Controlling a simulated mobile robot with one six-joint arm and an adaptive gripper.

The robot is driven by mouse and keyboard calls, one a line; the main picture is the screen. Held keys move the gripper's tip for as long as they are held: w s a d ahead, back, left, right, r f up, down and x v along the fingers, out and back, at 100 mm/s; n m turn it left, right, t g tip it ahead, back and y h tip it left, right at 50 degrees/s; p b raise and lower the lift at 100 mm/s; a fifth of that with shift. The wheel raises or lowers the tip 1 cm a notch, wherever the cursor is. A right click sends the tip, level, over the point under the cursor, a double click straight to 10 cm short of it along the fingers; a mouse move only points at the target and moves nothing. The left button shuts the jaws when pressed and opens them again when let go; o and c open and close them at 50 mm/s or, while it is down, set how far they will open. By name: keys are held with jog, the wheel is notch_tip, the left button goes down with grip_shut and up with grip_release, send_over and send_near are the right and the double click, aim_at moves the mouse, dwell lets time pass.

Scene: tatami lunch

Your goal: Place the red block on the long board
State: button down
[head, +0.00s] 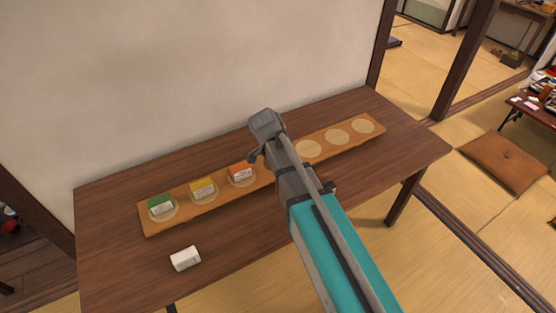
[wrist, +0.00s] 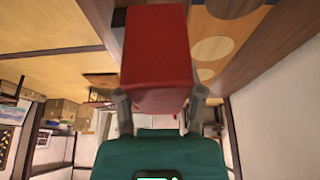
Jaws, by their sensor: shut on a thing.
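The red block (wrist: 157,45) is between the fingers of my gripper (wrist: 160,98) in the wrist view, and the gripper is shut on it. In the head view my gripper (head: 262,137) is over the middle of the long board, and I cannot make out the red block there. The long board (head: 285,160) is a brown plank with a row of pale circles, lying on the dark table. Green (head: 161,205), yellow (head: 203,189) and orange (head: 240,173) blocks with white sides stand on its left circles. My arm hides part of its middle.
A white block (head: 185,259) lies on the table (head: 235,235) in front of the board's left end. A pale wall (head: 200,80) rises behind the table. A brown cushion (head: 503,162) lies on the floor at right.

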jog(key=w+a+f+b, duration=0.1)
jog(key=w+f+b, duration=0.1)
jog(key=w, duration=0.2)
jog(key=w+a+f+b, duration=0.1)
jog(key=w+f+b, duration=0.2)
jog(key=w, duration=0.1)
jog(key=w+a+f+b, duration=0.1)
jog(key=w+f+b, duration=0.2)
jog(key=w, duration=0.1)
jog(key=shift+f, duration=0.2)
jog(key=shift+w+f+b, duration=0.35)
jog(key=shift+w+b, duration=0.05)
jog(key=shift+b, duration=0.15)
jog(key=shift+f, duration=0.1)
jog(key=shift+w+a+f+b, duration=0.15)
jog(key=shift+w+f+b, duration=0.25)
jog(key=shift+f+b, duration=1.5)
jog(key=shift+b, duration=0.1)
jog(key=shift+f, duration=0.15)
